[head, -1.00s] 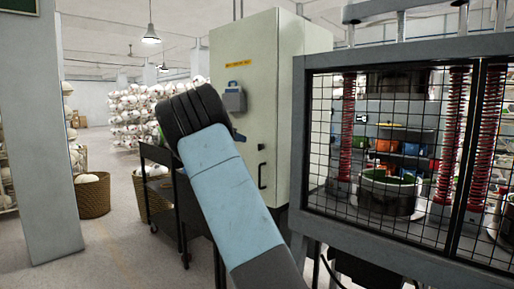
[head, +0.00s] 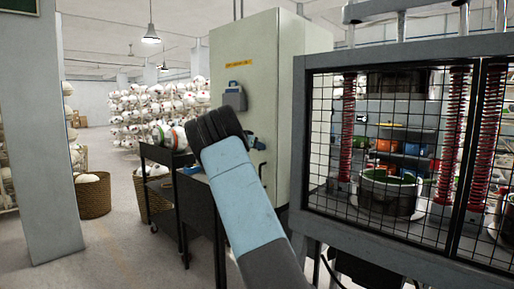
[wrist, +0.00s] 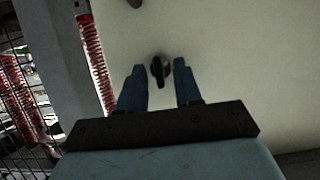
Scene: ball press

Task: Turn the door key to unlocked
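The dark door key (wrist: 159,72) sits in a round dark lock on the pale cabinet door (wrist: 235,60). Its bow looks roughly upright in the wrist view, tilted slightly. My gripper (wrist: 160,67) is open, with one blue finger on each side of the key. A gap shows between each finger and the key, so neither seems to touch it. In the head view the cabinet (head: 245,65) stands in the middle, and my gripper's blue fingers (head: 255,142) show at its door behind my wrist. The key is hidden there.
The caged press (head: 385,60) stands close on the right of the cabinet. A grey box (head: 233,100) sits on the door above my wrist. A dark cart (head: 165,195) with balls stands on the left. Open floor (head: 120,245) lies at the lower left.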

